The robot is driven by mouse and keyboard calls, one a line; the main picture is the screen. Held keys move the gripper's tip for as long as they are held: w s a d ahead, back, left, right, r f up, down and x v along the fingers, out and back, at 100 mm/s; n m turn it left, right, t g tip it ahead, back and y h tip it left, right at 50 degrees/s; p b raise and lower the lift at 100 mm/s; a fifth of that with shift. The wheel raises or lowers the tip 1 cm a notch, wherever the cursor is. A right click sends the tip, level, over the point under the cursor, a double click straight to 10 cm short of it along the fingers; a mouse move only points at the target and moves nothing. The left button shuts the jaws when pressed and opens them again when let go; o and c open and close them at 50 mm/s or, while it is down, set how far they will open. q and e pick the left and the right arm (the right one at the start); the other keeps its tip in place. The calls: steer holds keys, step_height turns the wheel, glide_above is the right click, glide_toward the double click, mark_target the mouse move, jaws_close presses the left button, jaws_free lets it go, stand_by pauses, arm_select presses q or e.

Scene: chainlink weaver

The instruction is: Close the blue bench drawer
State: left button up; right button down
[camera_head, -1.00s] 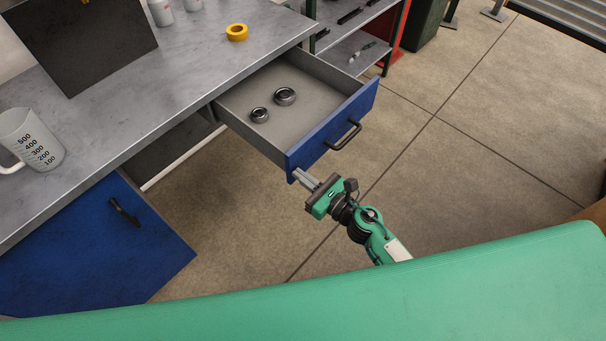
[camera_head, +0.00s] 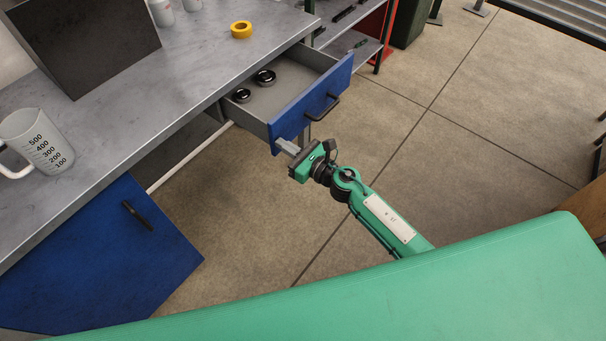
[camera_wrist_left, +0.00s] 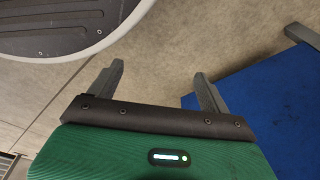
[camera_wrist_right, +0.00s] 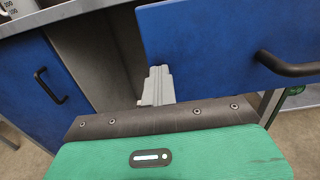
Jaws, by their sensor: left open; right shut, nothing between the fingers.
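The blue bench drawer (camera_head: 312,102) is partly open under the grey workbench, with a dark bar handle (camera_head: 322,107) on its front. Two dark rings (camera_head: 264,77) lie inside it. My right gripper (camera_head: 286,147) is shut and empty, its fingertips at the lower left part of the drawer front. In the right wrist view the drawer front (camera_wrist_right: 215,50) stands just beyond the fingers (camera_wrist_right: 157,86); contact is hard to tell. My left gripper (camera_wrist_left: 158,80) is open and empty over the floor, and is not in the head view.
A blue cabinet door (camera_head: 110,260) with a dark handle stands at the lower left. On the bench (camera_head: 150,95) are a measuring jug (camera_head: 38,143), a yellow tape roll (camera_head: 241,30) and a dark panel (camera_head: 85,40). The floor right of the drawer is clear.

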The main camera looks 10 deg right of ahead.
steer(key=b, duration=0.1)
glide_toward(232, 111)
steer(key=b+x, duration=0.4)
steer(key=x, duration=0.3)
steer(key=shift+w+a, duration=0.15)
steer(key=shift+a, duration=0.15)
steer(key=shift+w+a+b, duration=0.4)
steer(key=shift+w+a, duration=0.05)
steer(key=shift+w, duration=0.1)
steer(key=shift+w+r, duration=0.15)
steer(key=shift+r, duration=0.1)
arm_select(q)
steer(key=w+r, duration=0.2)
steer(key=r, duration=0.6)
steer(key=w+d+r+t, duration=0.1)
steer(key=w+r, duration=0.1)
steer(key=r, duration=0.6)
steer(key=shift+w+r, duration=0.2)
steer(key=shift+w, duration=0.2)
